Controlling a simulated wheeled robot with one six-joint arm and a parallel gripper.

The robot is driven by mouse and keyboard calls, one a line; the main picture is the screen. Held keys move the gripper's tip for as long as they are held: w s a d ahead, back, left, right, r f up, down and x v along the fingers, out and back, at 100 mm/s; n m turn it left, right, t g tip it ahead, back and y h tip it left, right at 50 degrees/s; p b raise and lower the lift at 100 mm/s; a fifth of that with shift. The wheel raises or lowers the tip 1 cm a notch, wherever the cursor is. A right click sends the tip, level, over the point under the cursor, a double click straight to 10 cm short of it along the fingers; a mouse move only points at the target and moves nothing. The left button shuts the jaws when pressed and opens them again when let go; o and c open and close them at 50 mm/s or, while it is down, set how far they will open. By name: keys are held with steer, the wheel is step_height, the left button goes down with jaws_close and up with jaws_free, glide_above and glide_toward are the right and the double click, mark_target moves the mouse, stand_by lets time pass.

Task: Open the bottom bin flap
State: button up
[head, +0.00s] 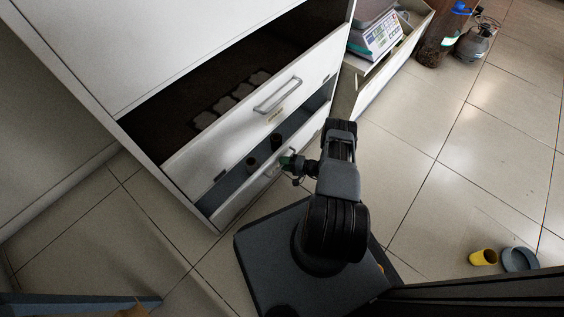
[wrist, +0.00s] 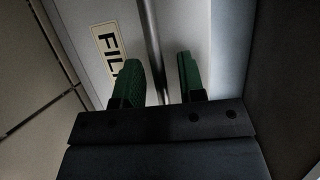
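The bottom bin flap (head: 235,203) is the lowest white front of the cabinet. It stands tilted outward, with a dark gap above it. In the wrist view its white face (wrist: 105,15) carries a cream label with the letters "FIL" partly hidden by a finger. A grey metal bar handle (wrist: 152,42) runs down that face. My gripper (head: 287,162) is at this flap's front. In the wrist view the green fingertips of my gripper (wrist: 160,75) stand on either side of the bar, with gaps showing beside it. The gripper looks open around the handle.
The upper bin flap (head: 235,125) also hangs tilted out just above, with its own bar handle (head: 277,95). Two dark cylindrical objects (head: 252,163) are inside the bottom bin. A scale (head: 376,38) stands at the back. A yellow cup (head: 483,257) is on the tiled floor at right.

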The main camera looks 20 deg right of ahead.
steer(key=shift+a, duration=0.2)
jaws_close()
stand_by(0.5)
